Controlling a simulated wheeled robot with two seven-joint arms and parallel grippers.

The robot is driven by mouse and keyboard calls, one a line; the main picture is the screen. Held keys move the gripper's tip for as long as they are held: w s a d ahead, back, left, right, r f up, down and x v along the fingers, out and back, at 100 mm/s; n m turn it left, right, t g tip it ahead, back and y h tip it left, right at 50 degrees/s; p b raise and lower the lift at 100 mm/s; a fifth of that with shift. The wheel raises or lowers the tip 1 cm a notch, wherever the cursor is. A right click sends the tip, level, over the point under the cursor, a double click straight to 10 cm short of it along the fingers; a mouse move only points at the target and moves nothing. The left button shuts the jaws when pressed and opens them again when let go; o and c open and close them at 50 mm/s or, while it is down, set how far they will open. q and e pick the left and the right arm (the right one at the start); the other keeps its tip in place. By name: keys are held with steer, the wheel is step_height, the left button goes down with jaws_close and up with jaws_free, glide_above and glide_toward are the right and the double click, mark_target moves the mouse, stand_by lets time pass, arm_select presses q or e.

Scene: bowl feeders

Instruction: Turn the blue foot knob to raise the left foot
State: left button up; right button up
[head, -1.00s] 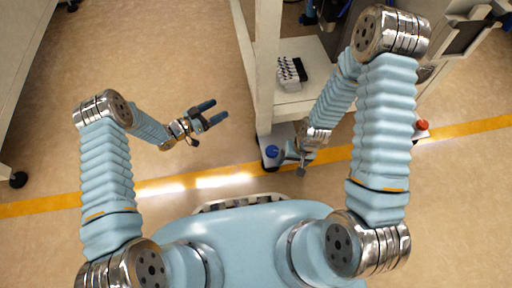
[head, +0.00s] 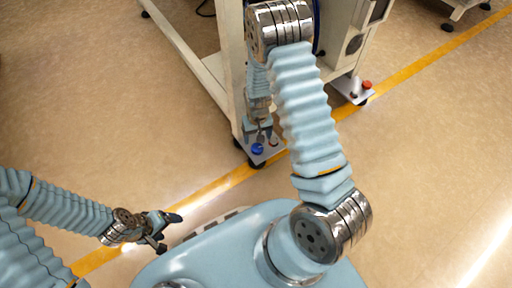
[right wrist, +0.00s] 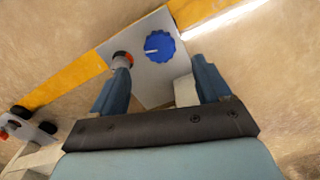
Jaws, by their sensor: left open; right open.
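The blue foot knob (head: 257,148) sits on a light grey foot plate (head: 272,153) at the near corner of the machine frame. In the right wrist view the knob (right wrist: 160,47) is a ribbed blue disc with a pale mark, on the plate (right wrist: 152,80). My right gripper (right wrist: 160,72) is open and empty, with the knob ahead of its fingertips and apart from them. My left gripper (head: 172,228) is open and empty, low over the floor, far from the knob.
Another foot plate with a red knob (head: 366,85) is farther right. The frame's post (head: 232,75) rises beside the blue knob. Open floor lies left.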

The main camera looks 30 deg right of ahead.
mark_target(257, 148)
step_height(257, 148, down, 7)
steer(key=shift+f+b, duration=0.15)
steer(key=shift+b, duration=0.5)
steer(key=c, duration=1)
steer(key=m, duration=0.4)
steer(key=shift+m, duration=0.3)
steer(key=shift+c, duration=0.2)
steer(key=o, duration=1)
steer(key=shift+o, duration=0.2)
